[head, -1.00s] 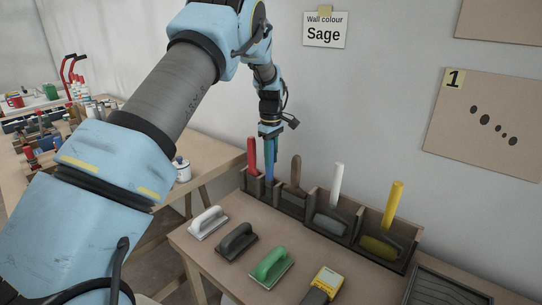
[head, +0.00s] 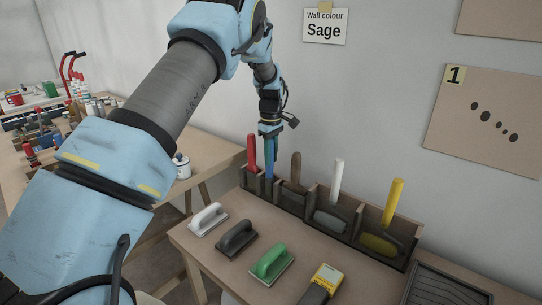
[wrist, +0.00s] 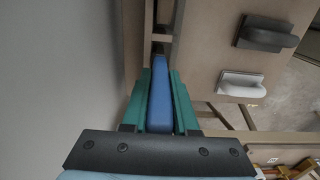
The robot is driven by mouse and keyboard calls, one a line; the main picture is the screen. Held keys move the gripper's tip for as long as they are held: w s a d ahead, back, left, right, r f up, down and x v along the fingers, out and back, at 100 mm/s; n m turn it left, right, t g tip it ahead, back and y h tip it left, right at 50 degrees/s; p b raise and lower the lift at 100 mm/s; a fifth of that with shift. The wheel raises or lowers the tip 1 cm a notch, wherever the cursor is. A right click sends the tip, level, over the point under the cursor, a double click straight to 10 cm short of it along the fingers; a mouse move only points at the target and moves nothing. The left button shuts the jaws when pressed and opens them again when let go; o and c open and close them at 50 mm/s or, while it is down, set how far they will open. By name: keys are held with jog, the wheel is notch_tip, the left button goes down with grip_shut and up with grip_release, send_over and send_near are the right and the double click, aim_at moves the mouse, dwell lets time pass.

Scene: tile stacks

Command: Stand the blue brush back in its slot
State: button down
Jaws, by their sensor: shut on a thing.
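The blue brush (head: 269,168) is upright in the head view, with its lower end down in the wooden rack (head: 289,202), between a red-handled tool and a brown-handled one. I cannot tell whether it touches the slot's floor. My gripper (head: 270,146) is above the rack, shut on the brush's upper handle. In the wrist view the blue handle (wrist: 164,92) lies between my teal fingers. The brush's lower end is hidden there.
The red handle (head: 252,152) and brown handle (head: 295,172) stand close on either side. White (head: 337,180) and yellow (head: 392,205) handles stand further right in the rack. White, black and green floats (head: 271,262) lie in front. The wall is close behind.

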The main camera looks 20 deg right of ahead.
jog(key=shift+f, duration=0.35)
jog(key=c, duration=0.6)
grip_release()
notch_tip(320, 180, up, 11)
jog(key=shift+f+b, duration=0.1)
jog(key=shift+b, duration=1.1)
jog(key=shift+a, duration=0.1)
jog(key=a+m, duration=0.1)
jog(key=a, duration=1.3)
jog(key=s+a+f+m, duration=0.1)
jog(key=s+a+m, duration=0.1)
jog(key=s+a, duration=0.7)
jog(key=s+a+f+m+t, duration=0.1)
jog(key=s+a+f+m, duration=0.1)
jog(key=s+a, duration=0.8)
jog(key=a+m, duration=0.1)
jog(key=a, duration=0.5)
jog(key=shift+s+f+m+t, duration=0.15)
jog(key=shift+s+m+t, duration=0.05)
jog(key=shift+m+t, duration=0.1)
